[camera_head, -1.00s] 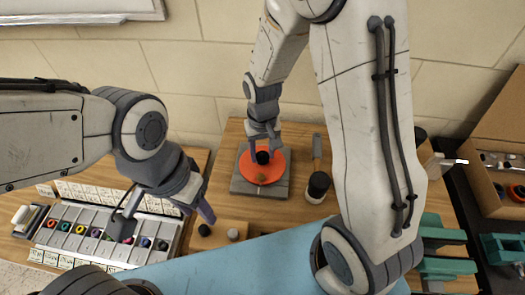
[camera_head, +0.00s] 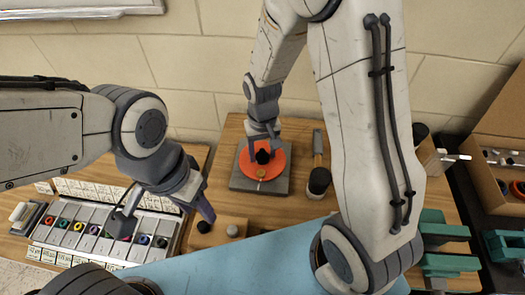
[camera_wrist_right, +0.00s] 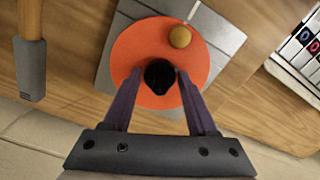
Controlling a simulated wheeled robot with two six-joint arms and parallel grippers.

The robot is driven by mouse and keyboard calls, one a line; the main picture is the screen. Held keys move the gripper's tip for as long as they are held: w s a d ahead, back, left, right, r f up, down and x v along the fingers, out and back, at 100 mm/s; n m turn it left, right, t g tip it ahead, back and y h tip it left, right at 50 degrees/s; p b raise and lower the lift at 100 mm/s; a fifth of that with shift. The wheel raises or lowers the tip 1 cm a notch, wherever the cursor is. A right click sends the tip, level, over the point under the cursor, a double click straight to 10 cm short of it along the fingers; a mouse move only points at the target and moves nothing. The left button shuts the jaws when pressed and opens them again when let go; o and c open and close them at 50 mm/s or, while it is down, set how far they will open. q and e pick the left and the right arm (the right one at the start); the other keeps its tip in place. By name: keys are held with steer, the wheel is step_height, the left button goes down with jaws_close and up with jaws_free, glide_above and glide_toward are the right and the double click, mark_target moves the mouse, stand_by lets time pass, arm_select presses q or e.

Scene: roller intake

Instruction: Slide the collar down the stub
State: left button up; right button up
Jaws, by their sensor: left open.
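An orange disc (camera_head: 275,165) lies on a grey plate (camera_head: 240,183) on the wooden table. A short black round piece stands up from the disc; it shows in the right wrist view (camera_wrist_right: 160,76). I cannot tell which part of it is collar and which is stub. My right gripper (camera_head: 262,150) points down over the disc, its two purple fingers either side of the black piece. Whether they touch it is unclear. A small tan-yellow ball (camera_wrist_right: 180,37) sits on the disc beside it. My left gripper (camera_head: 197,207) is open and empty, between the ring tray and the disc.
A tray (camera_head: 70,245) with several coloured rings in slots lies at the left. A black-capped jar (camera_head: 318,182) and a wooden-handled tool (camera_head: 317,145) are right of the plate. Small knobs (camera_head: 205,227) stand in front. An open cardboard box (camera_head: 495,140) is far right.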

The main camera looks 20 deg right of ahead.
steer(key=shift+r+p, duration=1.5)
steer(key=shift+r, duration=0.1)
steer(key=shift+f, duration=0.1)
steer(key=o, duration=0.6)
steer(key=shift+c, duration=0.2)
step_height(320, 180, up, 12)
